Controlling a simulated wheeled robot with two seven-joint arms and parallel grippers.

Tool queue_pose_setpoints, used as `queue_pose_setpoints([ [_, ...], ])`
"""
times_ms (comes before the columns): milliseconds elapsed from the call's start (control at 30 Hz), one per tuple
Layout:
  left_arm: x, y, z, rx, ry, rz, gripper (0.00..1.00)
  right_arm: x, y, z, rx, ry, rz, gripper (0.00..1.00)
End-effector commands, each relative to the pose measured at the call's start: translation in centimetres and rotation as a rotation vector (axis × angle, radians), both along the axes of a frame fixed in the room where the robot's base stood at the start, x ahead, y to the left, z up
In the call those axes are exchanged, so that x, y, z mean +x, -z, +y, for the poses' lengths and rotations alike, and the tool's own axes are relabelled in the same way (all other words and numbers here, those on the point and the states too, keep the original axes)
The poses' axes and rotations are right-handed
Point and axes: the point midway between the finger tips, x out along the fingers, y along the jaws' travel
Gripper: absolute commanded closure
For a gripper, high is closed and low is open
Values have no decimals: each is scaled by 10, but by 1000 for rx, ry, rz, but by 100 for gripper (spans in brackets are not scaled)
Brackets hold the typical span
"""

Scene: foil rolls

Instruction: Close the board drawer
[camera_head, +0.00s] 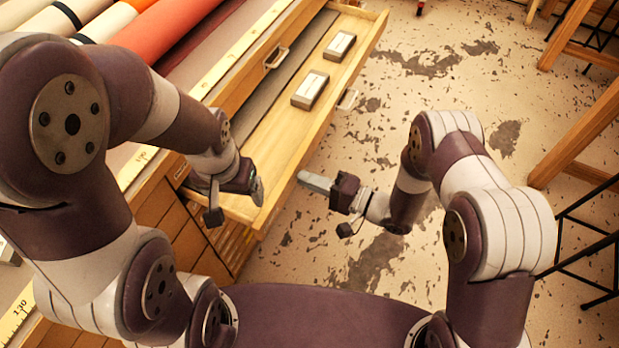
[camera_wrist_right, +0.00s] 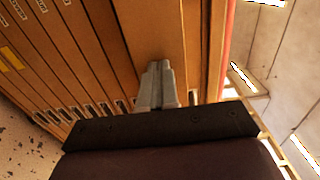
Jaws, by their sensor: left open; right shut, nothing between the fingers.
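The board drawer (camera_head: 283,150) is pulled out to the right from the wooden cabinet in the head view. Grey boards lie inside, partly under the cabinet top. My left gripper (camera_head: 259,191) is open over the near end of the drawer, close to the inner side of its front. Its finger gap is hard to see. My right gripper (camera_head: 300,176) is shut and empty, outside the drawer, with its tips close to the drawer front. I cannot tell whether they touch it. In the right wrist view, its fingers (camera_wrist_right: 159,68) point at wooden panels.
Two small grey boxes (camera_head: 310,89) (camera_head: 340,46) lie on the drawer's floor. A metal handle (camera_head: 348,99) sits on the drawer front. A wooden table frame (camera_head: 585,130) stands at right; speckled floor (camera_head: 450,80) between is clear.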

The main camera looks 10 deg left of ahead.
Motion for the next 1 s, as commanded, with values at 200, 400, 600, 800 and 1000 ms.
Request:
queue_pose_setpoints([
  [200, 0, 0, 0, 0, 0, 0, 16, 1, 0, 2, 0, 0, 0, 100],
  [400, 0, 0, 0, 0, 0, 0, 16, 1, 0, 3, 0, 0, 0, 100],
  [600, 0, 2, 0, 0, 0, 0, 16, 4, 1, 17, 0, -4, -1, 100],
  [800, 0, 8, 0, 0, 0, 0, 16, 16, 2, 56, 0, -5, -3, 100],
  [1000, 0, 20, 0, 0, 0, 0, 16, 32, 3, 104, 1, -5, -3, 100],
])
